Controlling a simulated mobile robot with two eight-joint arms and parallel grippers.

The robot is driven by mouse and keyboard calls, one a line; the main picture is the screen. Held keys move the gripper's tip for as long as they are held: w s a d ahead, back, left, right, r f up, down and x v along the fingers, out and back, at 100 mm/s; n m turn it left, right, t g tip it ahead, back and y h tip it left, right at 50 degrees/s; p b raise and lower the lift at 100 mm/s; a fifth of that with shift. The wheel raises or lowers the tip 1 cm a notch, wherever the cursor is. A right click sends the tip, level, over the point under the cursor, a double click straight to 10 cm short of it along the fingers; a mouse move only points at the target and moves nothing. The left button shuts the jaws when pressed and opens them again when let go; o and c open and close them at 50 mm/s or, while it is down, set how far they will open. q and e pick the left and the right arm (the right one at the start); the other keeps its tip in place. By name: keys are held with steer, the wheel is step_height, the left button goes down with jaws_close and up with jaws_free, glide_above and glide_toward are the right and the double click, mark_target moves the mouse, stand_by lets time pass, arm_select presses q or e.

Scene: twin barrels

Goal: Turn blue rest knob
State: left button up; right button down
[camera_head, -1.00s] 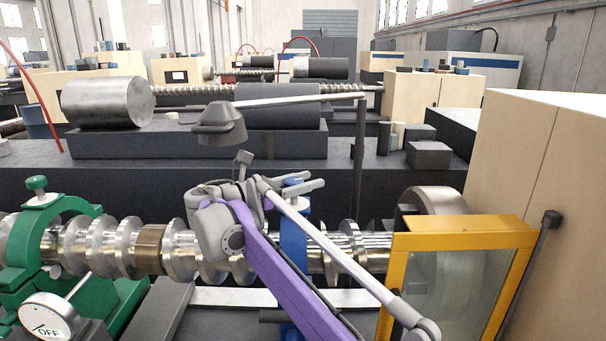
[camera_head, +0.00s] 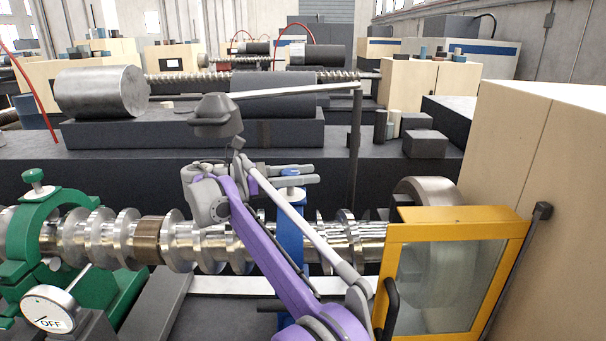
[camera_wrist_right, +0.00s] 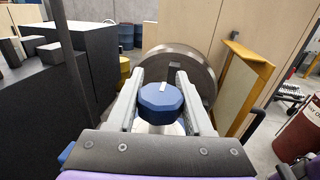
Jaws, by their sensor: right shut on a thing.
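The blue rest (camera_head: 290,230) stands around the shiny crankshaft (camera_head: 200,242) in the head view, right of the green rest. Its blue knob (camera_wrist_right: 161,98) shows clearly in the right wrist view, faceted, with a white mark on top. My right gripper (camera_wrist_right: 160,97) is shut on the knob, with one grey finger on each side. In the head view my right gripper (camera_head: 300,174) reaches in from the left at the top of the blue rest, and its fingers hide much of the knob. My left gripper is not in view.
A green rest (camera_head: 50,225) with its own knob and a dial gauge (camera_head: 48,310) stand at left. A yellow-framed glass guard (camera_head: 450,275) and a beige cabinet (camera_head: 550,180) stand close at right. A lamp head (camera_head: 216,116) hangs above my right wrist on a long arm.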

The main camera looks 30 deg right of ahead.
steer(key=shift+c, duration=1.5)
jaws_free()
